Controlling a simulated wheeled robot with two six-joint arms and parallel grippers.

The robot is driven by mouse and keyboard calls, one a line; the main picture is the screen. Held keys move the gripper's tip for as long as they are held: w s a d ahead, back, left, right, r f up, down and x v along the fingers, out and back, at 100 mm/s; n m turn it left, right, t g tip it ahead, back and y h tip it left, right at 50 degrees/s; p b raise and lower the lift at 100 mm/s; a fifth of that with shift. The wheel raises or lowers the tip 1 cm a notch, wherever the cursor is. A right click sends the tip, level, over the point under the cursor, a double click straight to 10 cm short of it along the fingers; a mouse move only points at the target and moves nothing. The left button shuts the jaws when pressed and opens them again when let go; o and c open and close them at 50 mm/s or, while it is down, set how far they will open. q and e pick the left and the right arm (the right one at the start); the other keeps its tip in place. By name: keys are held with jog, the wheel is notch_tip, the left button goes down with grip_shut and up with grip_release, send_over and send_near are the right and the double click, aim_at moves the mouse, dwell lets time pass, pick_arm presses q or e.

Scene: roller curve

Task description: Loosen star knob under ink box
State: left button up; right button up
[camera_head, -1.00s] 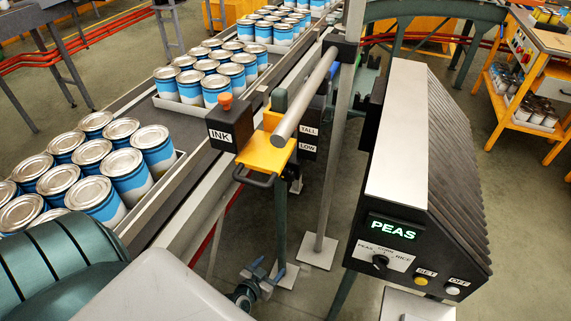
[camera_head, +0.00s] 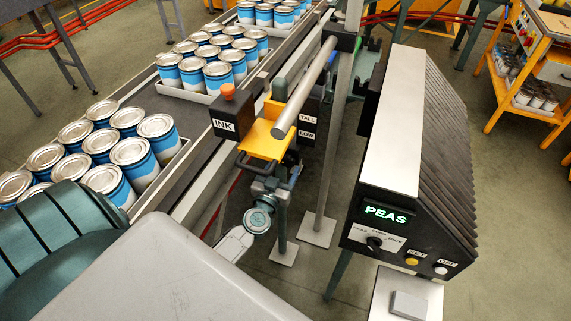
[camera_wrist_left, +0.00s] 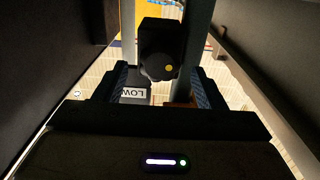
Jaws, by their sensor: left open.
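The black ink box (camera_head: 228,118), with an INK label and an orange cap, sits beside the conveyor next to a yellow bracket (camera_head: 262,142). My left gripper (camera_head: 276,182) is just below this bracket, coming up from below. In the left wrist view, a dark rounded knob (camera_wrist_left: 158,64) with a yellow dot, apparently the star knob, shows ahead between the open fingers (camera_wrist_left: 161,88). I cannot tell if the fingers touch it. The knob is hidden in the head view. My right gripper is not in view.
A grey bar (camera_head: 306,88) slants above the bracket. A PEAS control box (camera_head: 400,230) stands right. Trays of cans (camera_head: 130,152) line the conveyor.

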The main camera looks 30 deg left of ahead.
pick_arm(q)
jog(key=shift+x, duration=1.45)
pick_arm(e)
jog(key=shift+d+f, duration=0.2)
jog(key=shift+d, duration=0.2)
pick_arm(q)
jog(key=c, duration=1)
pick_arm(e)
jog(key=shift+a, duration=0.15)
